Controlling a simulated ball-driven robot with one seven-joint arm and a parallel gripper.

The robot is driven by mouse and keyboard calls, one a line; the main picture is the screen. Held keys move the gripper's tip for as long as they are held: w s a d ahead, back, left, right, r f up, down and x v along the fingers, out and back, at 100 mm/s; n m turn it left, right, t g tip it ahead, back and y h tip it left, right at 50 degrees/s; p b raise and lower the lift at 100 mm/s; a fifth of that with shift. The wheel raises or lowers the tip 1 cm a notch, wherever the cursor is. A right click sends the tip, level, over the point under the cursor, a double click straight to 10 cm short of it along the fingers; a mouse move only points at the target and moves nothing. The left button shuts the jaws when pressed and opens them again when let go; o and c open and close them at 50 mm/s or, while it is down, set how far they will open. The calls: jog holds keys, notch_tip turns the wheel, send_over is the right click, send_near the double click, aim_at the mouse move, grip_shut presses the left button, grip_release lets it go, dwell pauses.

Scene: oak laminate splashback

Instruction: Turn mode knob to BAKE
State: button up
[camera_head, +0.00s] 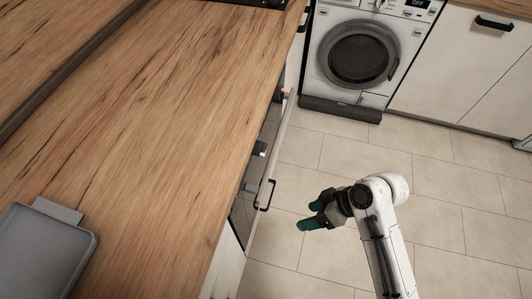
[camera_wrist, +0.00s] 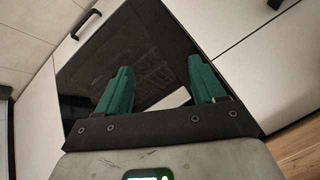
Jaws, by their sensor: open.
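The dark oven front (camera_head: 270,135) shows almost edge-on below the counter's right edge in the head view. A small dark protrusion (camera_head: 259,148) on it may be a knob; I cannot tell which one, and no BAKE marking or pointer is readable. My gripper (camera_head: 311,215), with green fingers, is to the right of the oven front, apart from it and over the floor. It is open and empty. In the wrist view my gripper (camera_wrist: 159,88) has its fingers spread in front of a dark glossy panel (camera_wrist: 150,45); no knob can be made out there.
The wooden counter (camera_head: 150,130) fills the left, with a grey tray (camera_head: 40,255) on it. A black handle (camera_head: 267,195) sticks out from the fronts below. A washing machine (camera_head: 358,55) stands at the back. The tiled floor (camera_head: 450,200) is clear.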

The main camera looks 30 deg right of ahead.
jog(key=w+r+n+t+y+b, duration=0.2)
jog(key=w+n+t+y, duration=0.15)
jog(key=w, duration=0.35)
jog(key=n+t+y+b, duration=0.1)
jog(key=t+y+b, duration=0.15)
jog(key=t, duration=0.35)
send_near(260, 149)
jog(key=shift+g+y, duration=0.25)
jog(key=shift+y, duration=0.05)
jog(key=w+a+p, duration=0.1)
jog(key=w, duration=0.1)
jog(key=w+a+f, duration=0.1)
jog(key=w+a, duration=0.1)
jog(key=w+a+f+p, duration=0.1)
jog(key=w+a, duration=0.1)
jog(key=w, duration=0.1)
jog(key=shift+w+a+p, duration=0.1)
jog(key=shift+p, duration=0.25)
jog(key=c, duration=1.1)
jog(key=shift+o, duration=0.2)
